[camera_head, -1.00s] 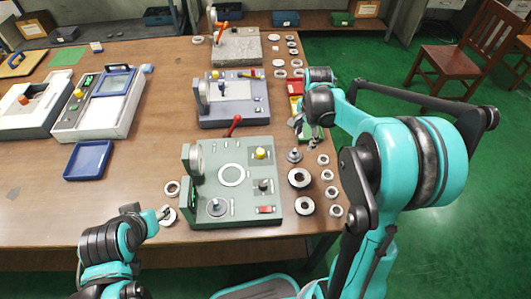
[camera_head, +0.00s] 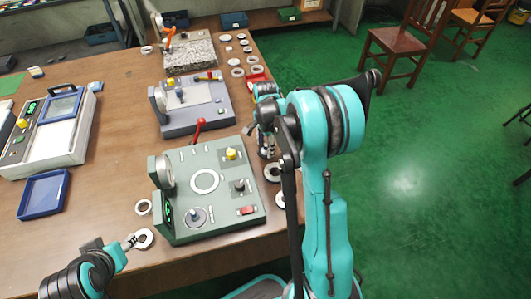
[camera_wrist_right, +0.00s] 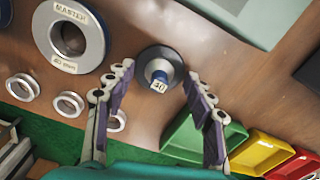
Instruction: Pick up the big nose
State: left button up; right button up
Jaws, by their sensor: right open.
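A round stepped metal nose with a dark flange, a blue band and a small white number tag (camera_wrist_right: 158,68) stands on the brown table in the right wrist view. My right gripper (camera_wrist_right: 157,78) is open, with its two fingers on either side of the nose and a gap to each. In the head view my right gripper (camera_head: 266,150) is by the right side of the green-grey fixture (camera_head: 207,183) and hides that nose. Another nose-like round piece (camera_head: 195,216) sits on the fixture. My left gripper (camera_head: 132,242) is beside a ring at lower left; its jaw gap is too small to tell.
A big master ring (camera_wrist_right: 92,40) and several small rings lie left of the nose in the wrist view. Green (camera_wrist_right: 190,140), yellow (camera_wrist_right: 258,150) and red (camera_wrist_right: 293,166) bins are at right. The table edge is close. A blue tray (camera_head: 43,195) stands at left.

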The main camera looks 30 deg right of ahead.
jog(key=shift+r, duration=0.15)
jog(key=shift+c, duration=1)
jog(key=shift+s, duration=0.1)
grip_shut()
jog(key=shift+a, duration=0.1)
